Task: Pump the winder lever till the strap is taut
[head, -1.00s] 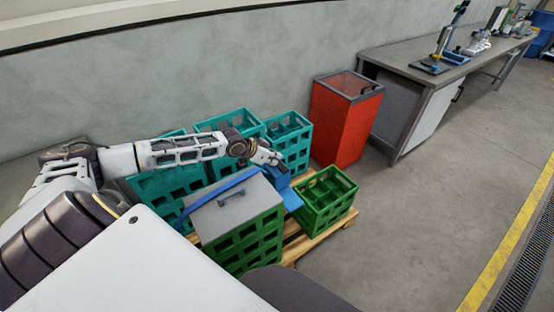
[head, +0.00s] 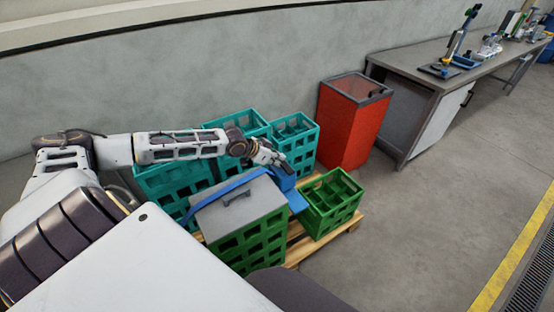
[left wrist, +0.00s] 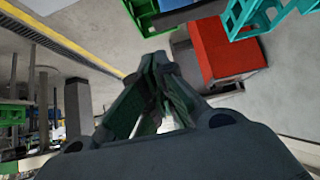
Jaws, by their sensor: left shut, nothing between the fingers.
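The blue strap (head: 225,187) runs across the grey lid (head: 238,205) of a green crate from its left edge toward a blue winder (head: 284,180) at the crate's right side. A blue flat part, perhaps the lever (head: 297,202), sticks out low on the winder. My left gripper (head: 274,160) is just above the winder, shut and empty; I cannot tell if it touches it. Its closed fingers (left wrist: 157,72) also show in the left wrist view. How tight the strap is cannot be told. My right gripper is not in view.
Teal crates (head: 175,185) stand behind, and an open green crate (head: 332,203) stands to the right, on a wooden pallet (head: 347,229). A red bin (head: 347,130) and a workbench (head: 425,85) stand farther right. The floor in front of the bench is clear.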

